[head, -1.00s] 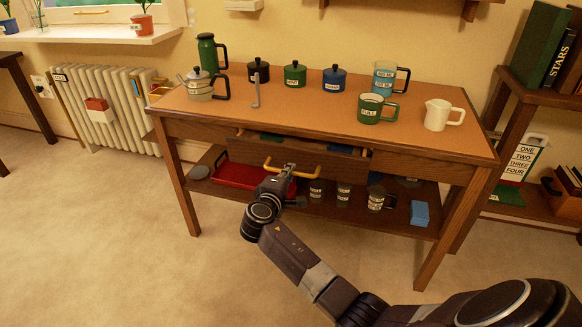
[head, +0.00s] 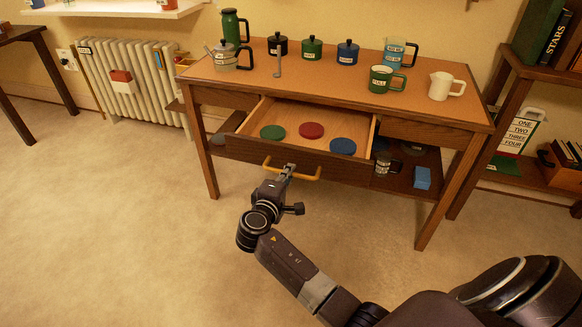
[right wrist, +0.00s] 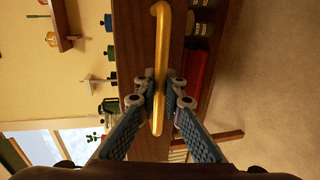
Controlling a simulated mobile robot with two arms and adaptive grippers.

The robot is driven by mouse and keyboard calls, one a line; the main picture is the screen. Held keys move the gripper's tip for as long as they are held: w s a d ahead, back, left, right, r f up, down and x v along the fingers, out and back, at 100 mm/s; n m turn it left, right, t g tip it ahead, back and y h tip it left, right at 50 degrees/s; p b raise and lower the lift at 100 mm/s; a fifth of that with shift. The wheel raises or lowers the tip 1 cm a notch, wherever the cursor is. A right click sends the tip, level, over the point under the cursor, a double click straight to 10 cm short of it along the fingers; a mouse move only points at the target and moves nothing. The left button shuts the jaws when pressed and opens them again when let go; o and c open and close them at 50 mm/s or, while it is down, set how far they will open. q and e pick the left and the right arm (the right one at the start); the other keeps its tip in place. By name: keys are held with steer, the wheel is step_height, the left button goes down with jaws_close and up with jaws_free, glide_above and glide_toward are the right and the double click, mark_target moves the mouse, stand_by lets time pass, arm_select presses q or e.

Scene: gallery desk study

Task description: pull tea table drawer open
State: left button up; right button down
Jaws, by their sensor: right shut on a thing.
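The tea table (head: 310,90) stands against the wall, and its middle drawer (head: 270,152) is pulled well out towards me. Inside the drawer lie a green disc (head: 272,132), a dark red disc (head: 311,130) and a blue disc (head: 343,146). My right gripper (head: 290,170) is at the drawer front, shut on the yellow bar handle (head: 312,177). In the right wrist view the fingers (right wrist: 158,100) close on both sides of the handle (right wrist: 162,40). My left gripper is not in view.
On the table top stand a green flask (head: 233,27), a kettle (head: 228,56), several lidded pots, mugs and a white jug (head: 446,87). The carpet in front is clear.

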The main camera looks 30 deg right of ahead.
steer(key=shift+s+a, duration=0.15)
steer(key=shift+a, duration=0.05)
steer(key=c, duration=2)
jaws_free()
steer(key=shift+c, duration=0.2)
steer(key=v, duration=1.2)
